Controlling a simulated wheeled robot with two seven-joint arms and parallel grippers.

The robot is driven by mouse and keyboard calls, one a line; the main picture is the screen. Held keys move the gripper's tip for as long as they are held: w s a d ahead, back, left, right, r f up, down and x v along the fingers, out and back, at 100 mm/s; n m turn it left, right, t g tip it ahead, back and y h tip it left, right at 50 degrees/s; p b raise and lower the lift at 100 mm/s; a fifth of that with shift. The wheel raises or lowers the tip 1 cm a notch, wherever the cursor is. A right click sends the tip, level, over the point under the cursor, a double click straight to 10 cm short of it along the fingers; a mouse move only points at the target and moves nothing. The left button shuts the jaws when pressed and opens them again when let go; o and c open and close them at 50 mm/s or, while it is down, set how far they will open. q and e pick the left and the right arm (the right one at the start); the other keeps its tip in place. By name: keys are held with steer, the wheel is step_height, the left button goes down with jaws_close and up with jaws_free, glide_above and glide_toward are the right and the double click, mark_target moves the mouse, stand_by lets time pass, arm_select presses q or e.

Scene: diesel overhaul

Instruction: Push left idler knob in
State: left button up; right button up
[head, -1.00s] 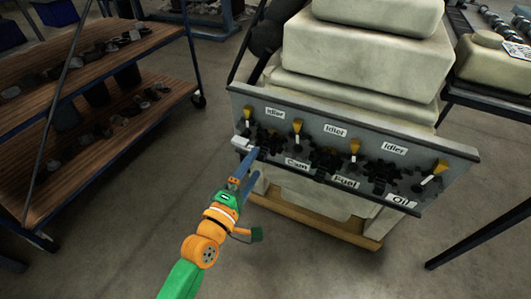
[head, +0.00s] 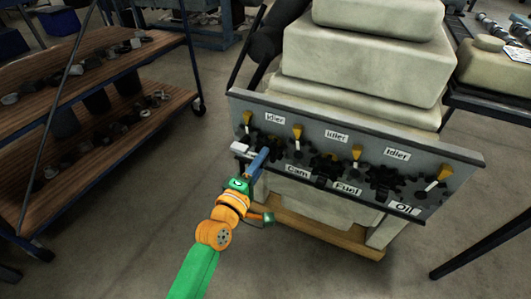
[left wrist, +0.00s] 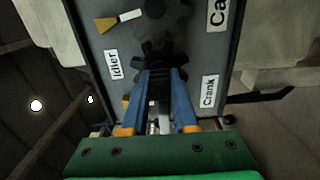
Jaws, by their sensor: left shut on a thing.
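The grey panel (head: 235,105) hangs on the front of the pale engine block. The left Idler label (head: 274,118) has a dark toothed gear (head: 272,143) below it, with yellow-tipped pointers on either side. In the left wrist view the gear (left wrist: 155,50) shows just beyond the fingertips. My left gripper (head: 262,153) has its blue fingers against the panel at this gear. They are shut on a dark part at its middle, the left idler knob (left wrist: 158,85), mostly hidden by the fingers. How far in it sits I cannot tell. My right gripper is not in view.
The panel also bears yellow pointers (head: 297,132), more dark gears (head: 326,165) and Cam, Fuel and Oil labels. A wooden shelf cart (head: 100,120) stands at left, and a dark table (head: 490,105) at right. The floor in front is clear.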

arm_select(q)
jaws_close()
steer(key=shift+b+x, duration=0.4)
steer(key=shift+x, duration=0.65)
steer(key=o, duration=1.5)
jaws_free()
steer(key=p+v, duration=0.3)
steer(key=v, duration=0.4)
